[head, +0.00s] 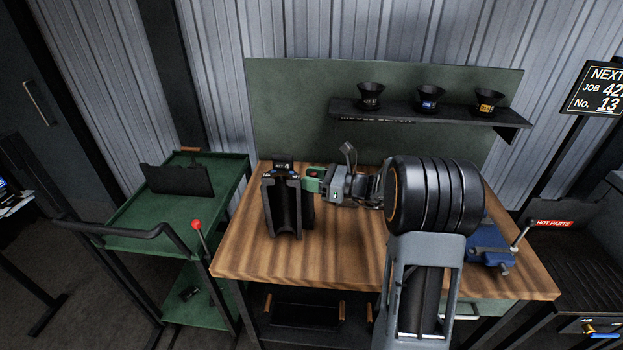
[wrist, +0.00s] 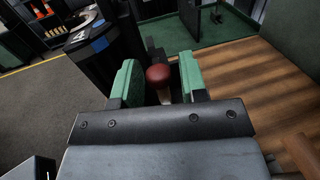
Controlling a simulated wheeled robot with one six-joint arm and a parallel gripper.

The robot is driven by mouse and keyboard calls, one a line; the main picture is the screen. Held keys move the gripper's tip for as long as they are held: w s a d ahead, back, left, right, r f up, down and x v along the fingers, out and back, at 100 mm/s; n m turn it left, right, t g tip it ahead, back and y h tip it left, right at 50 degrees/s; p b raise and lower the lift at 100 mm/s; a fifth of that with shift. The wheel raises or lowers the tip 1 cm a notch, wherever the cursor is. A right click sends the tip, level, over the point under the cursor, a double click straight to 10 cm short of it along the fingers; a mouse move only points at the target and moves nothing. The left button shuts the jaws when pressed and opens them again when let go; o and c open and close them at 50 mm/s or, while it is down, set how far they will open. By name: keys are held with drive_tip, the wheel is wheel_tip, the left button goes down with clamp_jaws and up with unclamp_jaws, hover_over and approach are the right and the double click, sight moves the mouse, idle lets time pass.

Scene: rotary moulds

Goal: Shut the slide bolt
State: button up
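A dark, open-fronted mould (head: 285,212) with a number 4 tag stands upright on the wooden bench. My gripper (head: 313,178), with green finger pads, is at the right side of its top. In the wrist view my gripper (wrist: 160,80) is open, with a red-brown knob (wrist: 158,74) on a pale stem between the pads. Small gaps show on both sides of the knob, so it is not clamped. I take the knob to be the slide bolt's handle; the bolt body and its catch are hidden. The mould's dark body (wrist: 100,65) also shows at left in the wrist view.
A shelf (head: 430,115) with three black funnels hangs behind. A blue vise (head: 490,245) is at the right. The bench front-left is clear.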

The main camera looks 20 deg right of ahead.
drive_tip(key=b+v, duration=0.2)
drive_tip(key=v, duration=1.2)
idle(0.5)
drive_tip(key=s+a+f+n+g+h, duration=0.2)
drive_tip(key=s+f+n, duration=0.1)
drive_tip(key=n, duration=0.1)
drive_tip(key=s+a+f+n+g+h, duration=0.2)
drive_tip(key=s+f+n+g+h, duration=0.1)
drive_tip(key=f+n, duration=0.1)
drive_tip(key=s+a+f+n+g+h, duration=0.2)
drive_tip(key=s+f+n+g+h, duration=0.1)
drive_tip(key=s+n, duration=0.1)
drive_tip(key=shift+f, duration=0.25)
drive_tip(key=s+a+r+n+t+h, duration=0.1)
drive_tip(key=s+a+r+n+h, duration=0.4)
drive_tip(key=n, duration=0.8)
drive_tip(key=s+a+h, duration=0.1)
drive_tip(key=a+h, duration=0.1)
drive_tip(key=shift+a+r+t, duration=0.25)
drive_tip(key=shift+a+t, duration=0.05)
drive_tip(key=shift+t, duration=0.1)
